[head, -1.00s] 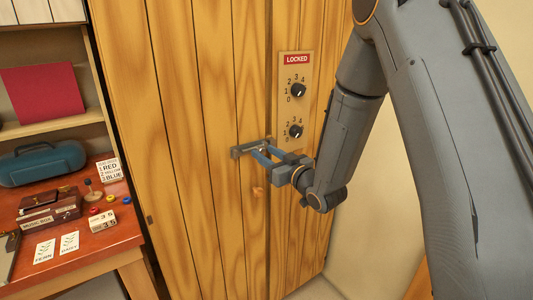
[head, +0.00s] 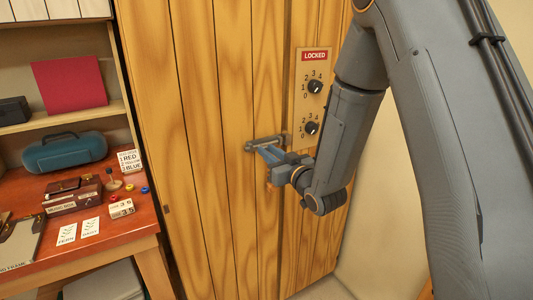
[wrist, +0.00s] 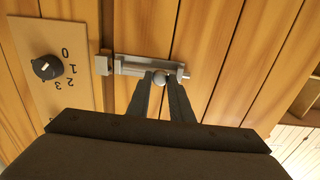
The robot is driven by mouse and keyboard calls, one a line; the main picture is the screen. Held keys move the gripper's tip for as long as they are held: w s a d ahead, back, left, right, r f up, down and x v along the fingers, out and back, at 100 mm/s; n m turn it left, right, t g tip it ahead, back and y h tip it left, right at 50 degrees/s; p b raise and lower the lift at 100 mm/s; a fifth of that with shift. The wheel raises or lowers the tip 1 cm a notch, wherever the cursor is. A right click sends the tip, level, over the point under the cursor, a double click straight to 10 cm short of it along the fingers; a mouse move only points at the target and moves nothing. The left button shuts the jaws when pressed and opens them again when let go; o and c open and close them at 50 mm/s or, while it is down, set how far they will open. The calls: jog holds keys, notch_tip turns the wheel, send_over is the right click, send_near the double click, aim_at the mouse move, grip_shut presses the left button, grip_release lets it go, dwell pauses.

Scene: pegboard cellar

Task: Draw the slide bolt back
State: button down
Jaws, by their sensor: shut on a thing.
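The grey slide bolt (head: 262,143) is fixed across the wooden door (head: 230,90); the bolt also shows in the wrist view (wrist: 135,66). My gripper (head: 263,150) is at the bolt, reaching in from the right. In the wrist view its two dark fingers (wrist: 160,84) are closed on the round bolt knob (wrist: 159,80), one on each side. A separate keeper block (wrist: 107,63) sits beside the bolt's plate, with a narrow gap between them. The rod's end shows at the plate's far side. The fingers partly hide the knob in the head view.
A panel with two numbered dials (head: 315,87) and a red LOCKED sign (head: 315,56) is right of the bolt. A red-brown desk (head: 120,228) at left holds a teal case (head: 65,152), a music box (head: 75,200) and cards. A pale wall is beyond the door's right side.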

jog(key=shift+a, duration=0.2)
jog(key=c, duration=1.6)
grip_release()
jog(key=shift+s+a, duration=0.1)
jog(key=shift+a, duration=0.05)
jog(key=shift+d, duration=0.25)
jog(key=b+v, duration=0.2)
jog(key=v, duration=0.5)
jog(key=shift+s+d+r+b, duration=0.1)
jog(key=shift+s+b, duration=0.2)
jog(key=shift+s, duration=0.05)
